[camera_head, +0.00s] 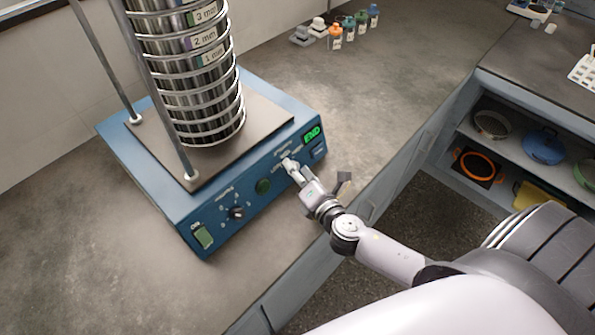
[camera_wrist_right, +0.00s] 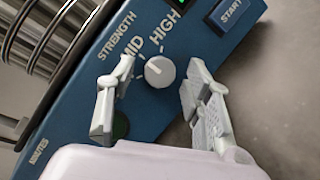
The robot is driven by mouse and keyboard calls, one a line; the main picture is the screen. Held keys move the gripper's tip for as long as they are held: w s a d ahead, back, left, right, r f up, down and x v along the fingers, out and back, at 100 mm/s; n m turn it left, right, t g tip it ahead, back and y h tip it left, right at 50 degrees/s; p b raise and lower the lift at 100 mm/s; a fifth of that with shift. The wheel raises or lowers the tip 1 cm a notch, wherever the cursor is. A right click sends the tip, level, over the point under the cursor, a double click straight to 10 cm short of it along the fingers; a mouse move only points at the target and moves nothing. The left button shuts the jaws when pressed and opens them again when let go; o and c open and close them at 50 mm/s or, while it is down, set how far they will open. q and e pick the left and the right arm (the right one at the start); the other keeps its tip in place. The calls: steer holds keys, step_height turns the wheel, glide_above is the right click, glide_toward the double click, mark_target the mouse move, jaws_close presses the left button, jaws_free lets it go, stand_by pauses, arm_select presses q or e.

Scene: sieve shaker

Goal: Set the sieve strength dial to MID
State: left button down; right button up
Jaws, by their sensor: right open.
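The sieve strength dial (camera_wrist_right: 158,71) is a round, light grey knob on the shaker's blue front panel. In the right wrist view the printed words MID (camera_wrist_right: 130,54) and HIGH (camera_wrist_right: 167,22) stand beside it. Its pointer mark is too faint to read surely. My right gripper (camera_wrist_right: 152,88) is open, with one finger on each side of the dial; I see gaps and no clear contact. In the head view my right gripper (camera_head: 291,166) is at the panel's right part and largely hides the dial. My left gripper is in neither view.
The blue shaker (camera_head: 170,222) carries a tall sieve stack (camera_head: 200,85) between metal rods. Small bottles (camera_head: 349,28) stand behind.

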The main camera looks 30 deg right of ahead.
steer(key=shift+s, duration=0.1)
steer(key=v, duration=1.1)
steer(key=shift+s, duration=0.4)
